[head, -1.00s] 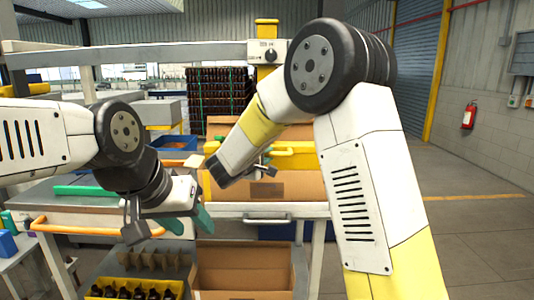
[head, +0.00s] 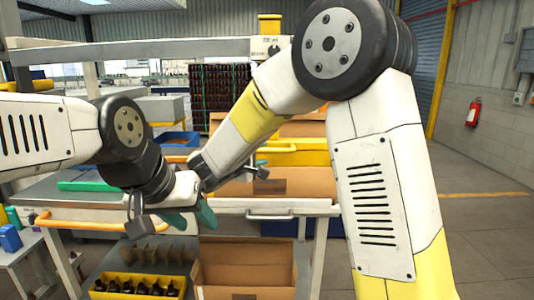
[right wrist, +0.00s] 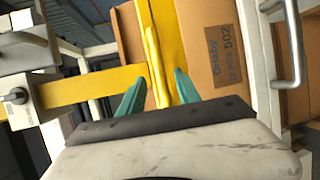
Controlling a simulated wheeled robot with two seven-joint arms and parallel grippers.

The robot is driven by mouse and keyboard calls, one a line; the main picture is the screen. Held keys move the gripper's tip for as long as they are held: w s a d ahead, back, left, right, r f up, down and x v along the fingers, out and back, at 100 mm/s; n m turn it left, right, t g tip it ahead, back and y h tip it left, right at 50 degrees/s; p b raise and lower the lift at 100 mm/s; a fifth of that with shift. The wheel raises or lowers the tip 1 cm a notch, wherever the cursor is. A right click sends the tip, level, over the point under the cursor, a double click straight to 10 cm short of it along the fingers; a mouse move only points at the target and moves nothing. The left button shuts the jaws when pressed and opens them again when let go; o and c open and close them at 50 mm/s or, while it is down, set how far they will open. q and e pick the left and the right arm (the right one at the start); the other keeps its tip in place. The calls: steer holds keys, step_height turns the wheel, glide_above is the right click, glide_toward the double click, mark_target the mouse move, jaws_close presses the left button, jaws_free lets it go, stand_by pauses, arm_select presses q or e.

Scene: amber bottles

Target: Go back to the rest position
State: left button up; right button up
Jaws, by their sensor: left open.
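My left gripper (head: 190,220) is open and empty, its teal fingers apart and pointing down above the lower shelf at the front left. My right arm reaches across the middle of the head view, and its forearm ends close beside my left wrist in the picture. The right gripper's fingers are not clear there. The right wrist view shows the right gripper (right wrist: 158,85) with two teal fingers apart. A yellow bar and a cardboard box (right wrist: 215,50) lie beyond them, and I see nothing held.
A yellow crate (head: 98,284) of dark bottles and an open cardboard box (head: 275,258) stand low in front. Another cardboard box (head: 315,180) is on the table, by a yellow container (head: 315,155). Open floor lies at right, with a fire extinguisher (head: 473,112) on the wall.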

steer(key=shift+s+a+r, duration=0.1)
steer(key=shift+s+a, duration=0.05)
steer(key=shift+s, duration=0.35)
steer(key=s+d+f+m+g, duration=0.1)
steer(key=s+d+m+g, duration=0.3)
steer(key=s+d, duration=0.45)
steer(key=s+d+f+m+g, duration=0.25)
steer(key=s+d+g, duration=0.25)
steer(key=d, duration=0.7)
steer(key=s+a+r+m+y, duration=0.1)
steer(key=s+a+m+y, duration=0.2)
steer(key=s+m+y, duration=0.4)
steer(key=s+y, duration=0.1)
steer(key=s, duration=0.7)
steer(key=shift+a+t, duration=0.15)
steer(key=shift+t, duration=0.15)
steer(key=shift+s, duration=0.1)
